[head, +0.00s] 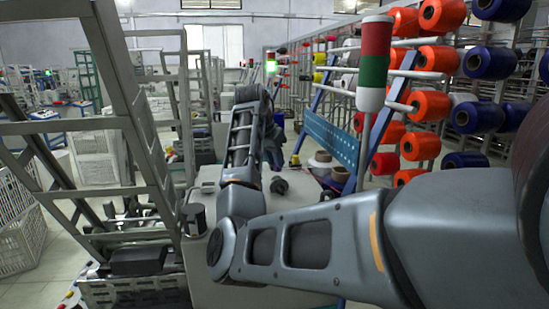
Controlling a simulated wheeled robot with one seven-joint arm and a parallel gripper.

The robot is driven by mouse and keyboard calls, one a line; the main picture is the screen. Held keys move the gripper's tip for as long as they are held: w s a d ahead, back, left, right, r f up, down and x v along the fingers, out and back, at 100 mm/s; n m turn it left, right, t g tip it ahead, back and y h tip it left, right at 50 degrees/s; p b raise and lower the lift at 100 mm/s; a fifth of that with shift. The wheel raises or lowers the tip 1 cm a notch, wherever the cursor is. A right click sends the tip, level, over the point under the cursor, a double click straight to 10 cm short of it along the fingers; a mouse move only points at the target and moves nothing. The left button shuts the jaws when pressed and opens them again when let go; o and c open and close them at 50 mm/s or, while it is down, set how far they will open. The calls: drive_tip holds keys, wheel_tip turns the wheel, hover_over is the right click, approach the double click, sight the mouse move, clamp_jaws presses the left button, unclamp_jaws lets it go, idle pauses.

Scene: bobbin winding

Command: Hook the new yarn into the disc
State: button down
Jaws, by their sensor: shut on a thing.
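My arm reaches in from the right, bends at the elbow and runs away from me over the pale table (262,293). My gripper (272,153) is small and dark at the far end, partly behind my forearm. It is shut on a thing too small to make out. I cannot make out the new yarn's strand or the disc. Pale yarn cones (321,161) stand beyond the gripper to the right. A dark round part (279,185) lies on the table below it.
A grey metal frame machine (130,120) rises close on the left. A creel of orange spools (420,146) and blue spools (489,62) stands on the right, behind a red and green signal lamp (374,60). A blue perforated panel (332,144) stands beyond the gripper. A white crate (20,235) is far left.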

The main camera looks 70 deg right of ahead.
sight(275, 170)
drive_tip(key=shift+f+b, duration=0.35)
drive_tip(key=shift+f, duration=0.95)
drive_tip(key=shift+f, duration=0.35)
drive_tip(key=shift+f, duration=0.15)
drive_tip(key=shift+w, duration=0.1)
drive_tip(key=shift+w+a+r+p, duration=0.15)
drive_tip(key=shift+w+a, duration=0.2)
drive_tip(key=shift+w, duration=0.35)
drive_tip(key=shift+w+a+p, duration=0.15)
drive_tip(key=shift+w+a, duration=0.25)
drive_tip(key=shift+w, duration=0.35)
drive_tip(key=shift+w+a+r+p, duration=0.15)
drive_tip(key=shift+w+a, duration=0.2)
drive_tip(key=shift+w, duration=0.35)
drive_tip(key=shift+f, duration=0.1)
drive_tip(key=shift+w+a+r+p, duration=0.1)
drive_tip(key=shift+w+r+p, duration=0.05)
drive_tip(key=shift+r+p, duration=0.6)
drive_tip(key=shift+w+a+r+p, duration=0.1)
drive_tip(key=shift+w+r+p, duration=0.05)
drive_tip(key=shift+r+p, duration=0.55)
drive_tip(key=shift+w+a+r+p, duration=0.15)
drive_tip(key=shift+r+p, duration=0.45)
drive_tip(key=shift+r, duration=0.3)
drive_tip(key=shift+d, duration=0.1)
